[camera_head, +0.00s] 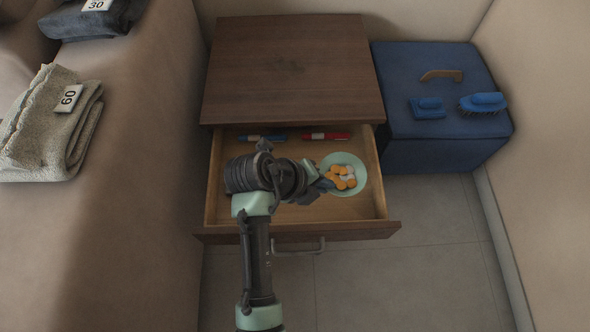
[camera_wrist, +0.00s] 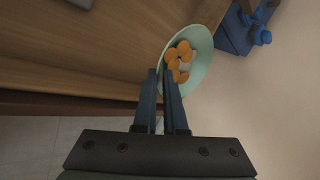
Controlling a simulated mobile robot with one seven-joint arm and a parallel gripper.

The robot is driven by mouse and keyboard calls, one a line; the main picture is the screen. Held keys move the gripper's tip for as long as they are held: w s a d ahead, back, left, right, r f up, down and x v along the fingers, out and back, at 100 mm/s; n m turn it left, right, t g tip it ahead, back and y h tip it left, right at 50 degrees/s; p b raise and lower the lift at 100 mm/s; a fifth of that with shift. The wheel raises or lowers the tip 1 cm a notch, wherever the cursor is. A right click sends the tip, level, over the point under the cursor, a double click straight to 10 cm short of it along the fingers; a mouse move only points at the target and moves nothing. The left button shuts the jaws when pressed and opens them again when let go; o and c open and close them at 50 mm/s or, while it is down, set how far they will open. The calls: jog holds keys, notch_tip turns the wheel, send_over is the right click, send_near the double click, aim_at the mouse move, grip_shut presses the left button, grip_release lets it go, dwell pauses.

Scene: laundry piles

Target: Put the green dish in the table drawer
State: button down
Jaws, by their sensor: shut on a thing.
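The green dish (camera_head: 361,176) is pale, round and shallow, with several orange and white pieces in it. In the head view it shows over the right part of the open table drawer (camera_head: 296,232); I cannot tell whether it touches the drawer bottom. My gripper (camera_head: 322,182) is shut on the dish's left rim. In the wrist view the two dark fingers (camera_wrist: 163,78) meet the near rim of the dish (camera_wrist: 203,45), which looks roughly level. The drawer's wood shows to the left there. My arm hides part of the drawer's left side.
A blue pen (camera_head: 250,137) and a red pen (camera_head: 326,136) lie at the back of the drawer. The wooden tabletop (camera_head: 290,75) is bare. A blue box (camera_head: 430,150) with brushes (camera_head: 484,102) on it stands at right. A sofa with folded towels (camera_head: 50,130) is at left.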

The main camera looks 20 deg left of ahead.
jog(key=shift+m, duration=0.3)
notch_tip(320, 180, down, 10)
jog(key=b, duration=0.6)
jog(key=shift+f, duration=0.2)
jog(key=shift+r, duration=0.1)
jog(key=c, duration=1.4)
grip_release()
jog(key=shift+c, duration=0.2)
jog(key=shift+o, duration=0.9)
